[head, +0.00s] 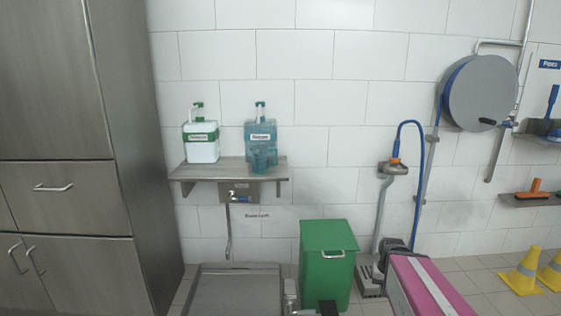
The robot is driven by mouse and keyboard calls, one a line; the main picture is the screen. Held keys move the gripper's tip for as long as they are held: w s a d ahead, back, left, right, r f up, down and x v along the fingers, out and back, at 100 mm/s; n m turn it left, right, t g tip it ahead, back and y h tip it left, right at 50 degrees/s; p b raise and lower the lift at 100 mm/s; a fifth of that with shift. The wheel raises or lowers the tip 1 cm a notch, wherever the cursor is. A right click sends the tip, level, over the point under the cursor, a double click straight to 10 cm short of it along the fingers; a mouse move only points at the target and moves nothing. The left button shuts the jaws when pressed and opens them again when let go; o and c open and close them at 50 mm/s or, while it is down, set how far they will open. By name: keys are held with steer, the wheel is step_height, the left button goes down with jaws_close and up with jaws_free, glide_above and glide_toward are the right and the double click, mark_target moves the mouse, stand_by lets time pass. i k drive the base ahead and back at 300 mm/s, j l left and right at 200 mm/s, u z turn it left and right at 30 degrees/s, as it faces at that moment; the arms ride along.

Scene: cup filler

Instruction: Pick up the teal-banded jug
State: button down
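A metal wall shelf (225,176) holds several containers. A white jug-like container (202,151) with a green pump top and a green label band stands on its left part. A translucent teal container (262,127) with a pump and a pale label stands on its right part. A small teal cup-like vessel (260,161) stands in front of it and overlaps its lower part. A jug with a distinct teal band cannot be made out at this size. My gripper is not clearly visible.
A tap (238,198) sits below the shelf. A grey metal surface (235,292) lies low in front, beside a green bin (327,262). Steel cabinets (65,220) stand left. A hose reel (480,93) and yellow cones (520,274) are right. Air before the shelf is clear.

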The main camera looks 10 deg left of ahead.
mark_target(258, 152)
steer(key=u, duration=1.4)
